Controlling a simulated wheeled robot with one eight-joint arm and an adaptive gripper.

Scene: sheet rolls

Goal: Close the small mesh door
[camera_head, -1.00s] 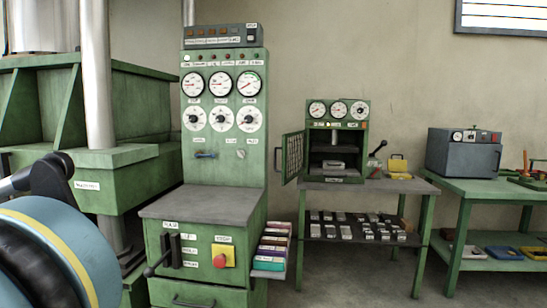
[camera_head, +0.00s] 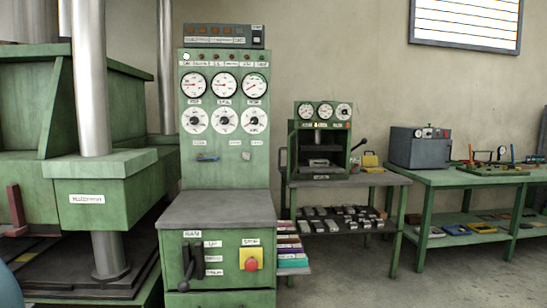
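The small mesh door (camera_head: 292,155) hangs open at the left side of a small green cabinet (camera_head: 321,112) with three gauges on top. It shows almost edge-on, so its mesh is hard to make out. The cabinet's dark opening faces me, with a light grey block (camera_head: 319,162) inside. The cabinet stands on a grey-topped green table (camera_head: 375,178) behind the tall control console. My gripper is not in view.
A tall green control console (camera_head: 225,120) with a grey ledge stands in front of the table's left end. A large green press (camera_head: 90,185) fills the left. A grey box (camera_head: 419,148) sits on the right-hand bench. Floor (camera_head: 350,275) is clear at lower right.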

